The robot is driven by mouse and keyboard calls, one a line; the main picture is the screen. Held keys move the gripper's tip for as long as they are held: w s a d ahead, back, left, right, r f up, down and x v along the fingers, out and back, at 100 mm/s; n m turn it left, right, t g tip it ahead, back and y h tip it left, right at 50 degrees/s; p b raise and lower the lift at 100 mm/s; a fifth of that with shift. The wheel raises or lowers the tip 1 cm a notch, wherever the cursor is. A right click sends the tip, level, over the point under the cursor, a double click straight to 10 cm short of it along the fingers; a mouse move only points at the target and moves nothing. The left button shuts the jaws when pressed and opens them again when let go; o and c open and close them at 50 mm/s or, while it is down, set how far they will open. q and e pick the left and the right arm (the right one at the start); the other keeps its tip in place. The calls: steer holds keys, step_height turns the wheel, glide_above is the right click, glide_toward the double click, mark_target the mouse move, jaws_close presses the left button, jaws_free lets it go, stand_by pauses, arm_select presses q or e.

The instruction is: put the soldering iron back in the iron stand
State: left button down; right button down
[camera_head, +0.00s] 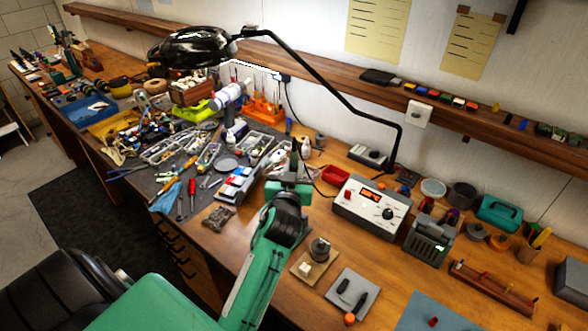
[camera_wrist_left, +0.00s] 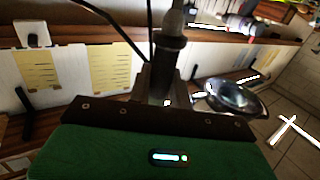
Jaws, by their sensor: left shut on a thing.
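My left gripper (camera_head: 293,166) is at the end of the green arm, above the bench, left of the soldering station (camera_head: 371,209). It is shut on a dark, slim, upright thing that appears to be the soldering iron; little of it shows in the head view. In the left wrist view the fingers (camera_wrist_left: 158,82) close around its dark body (camera_wrist_left: 168,45), with a grey part above. A dark metal holder on a tan base (camera_head: 318,250) looks like the iron stand. It stands apart from the gripper, nearer the front edge. My right gripper is not in view.
A grey pad (camera_head: 353,296) with dark tools lies right of the stand. The lamp's black arm (camera_head: 330,75) arches over the bench. Tools crowd the left; bare wood lies left of the tan base.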

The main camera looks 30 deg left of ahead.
arm_select(q)
steer(key=shift+f, duration=0.25)
steer(key=shift+f+b, duration=3.65)
steer(key=shift+f, duration=0.55)
steer(key=c, duration=0.8)
jaws_free()
steer(key=shift+s, duration=0.1)
steer(key=s+d+r+p, duration=0.1)
steer(key=s+d, duration=0.2)
steer(key=s, duration=0.3)
steer(key=shift+r+p, duration=0.4)
